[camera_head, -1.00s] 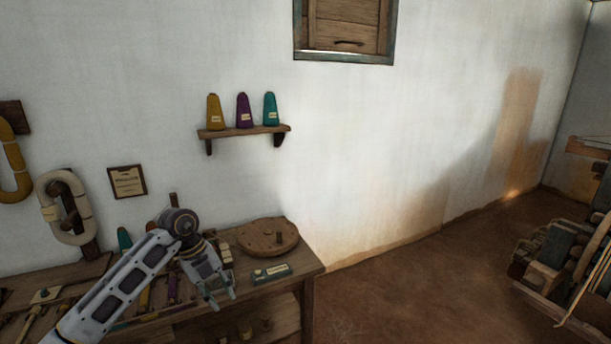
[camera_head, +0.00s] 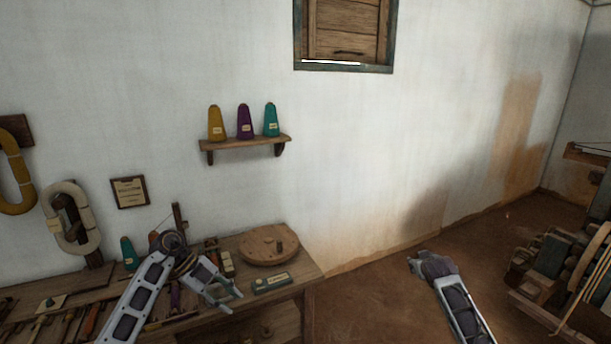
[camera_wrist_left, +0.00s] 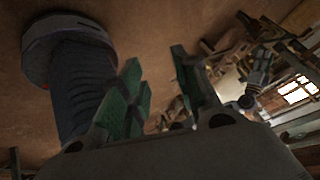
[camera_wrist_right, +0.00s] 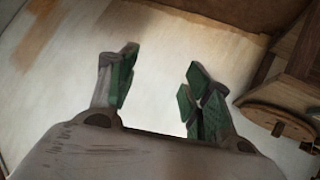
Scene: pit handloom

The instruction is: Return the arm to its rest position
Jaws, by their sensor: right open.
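My left gripper (camera_head: 233,297) hangs over the front of the workbench (camera_head: 312,268), left of the small dark labelled block (camera_head: 271,283). Its green-padded fingers stand apart with nothing between them in the left wrist view (camera_wrist_left: 158,75). My right gripper (camera_head: 413,262) is held over the bare floor right of the bench, in front of the wall. Its fingers are apart and empty in the right wrist view (camera_wrist_right: 158,75), with the pale wall behind them.
A round wooden board (camera_head: 262,245) lies on the bench. Yellow, purple and teal cones stand on a wall shelf (camera_head: 230,143). Yarn hanks (camera_head: 55,228) hang at left. The loom (camera_head: 560,270) stands at right. The floor (camera_head: 370,300) between bench and loom is clear of objects.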

